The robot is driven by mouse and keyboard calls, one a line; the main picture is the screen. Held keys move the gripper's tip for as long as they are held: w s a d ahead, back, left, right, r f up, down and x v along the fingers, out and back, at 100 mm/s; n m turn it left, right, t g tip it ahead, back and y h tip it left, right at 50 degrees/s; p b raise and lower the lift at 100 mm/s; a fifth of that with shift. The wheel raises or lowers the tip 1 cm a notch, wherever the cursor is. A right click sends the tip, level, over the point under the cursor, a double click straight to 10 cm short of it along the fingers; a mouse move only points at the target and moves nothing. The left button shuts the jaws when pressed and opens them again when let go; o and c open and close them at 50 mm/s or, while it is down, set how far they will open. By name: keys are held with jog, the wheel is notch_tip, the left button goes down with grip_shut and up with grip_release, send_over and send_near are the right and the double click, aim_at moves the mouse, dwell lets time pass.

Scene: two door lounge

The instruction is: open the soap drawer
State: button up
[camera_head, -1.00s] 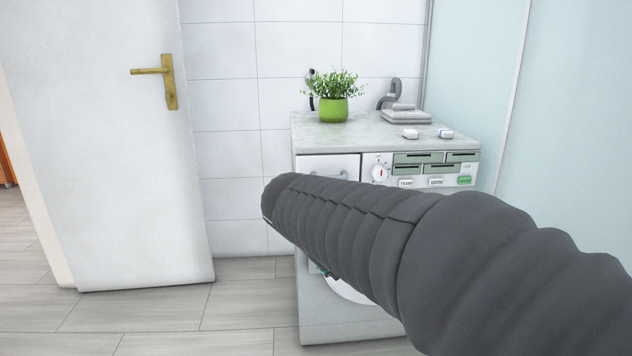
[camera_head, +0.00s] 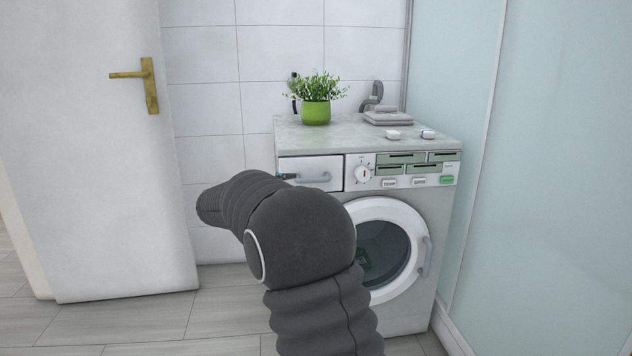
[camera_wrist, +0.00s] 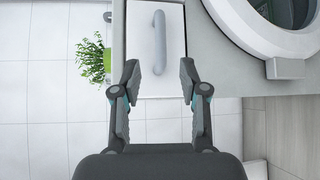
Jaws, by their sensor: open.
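The soap drawer (camera_head: 308,172) is the white panel at the upper left of the washing machine front, and it looks shut. Its grey bar handle (camera_head: 318,179) runs across the panel. In the wrist view the drawer (camera_wrist: 172,62) is above and between my fingers, with its handle (camera_wrist: 160,42) upright in the picture. My gripper (camera_wrist: 158,80) is open and empty, its two fingers pointing toward the drawer on either side of the handle's lower end. In the head view my arm hides most of the gripper; a fingertip (camera_head: 287,176) shows near the drawer's left part.
The washing machine's round door (camera_head: 385,250) and control panel (camera_head: 405,170) are right of the drawer. A green potted plant (camera_head: 316,111) stands on top. A white door (camera_head: 95,160) with a brass handle stands at left; frosted glass (camera_head: 540,190) is at right.

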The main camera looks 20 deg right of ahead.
aim_at(308, 167)
jog(key=p+x, duration=0.1)
jog(key=x, duration=1.1)
jog(key=shift+w+d, duration=0.1)
jog(key=shift+d, duration=0.05)
grip_shut()
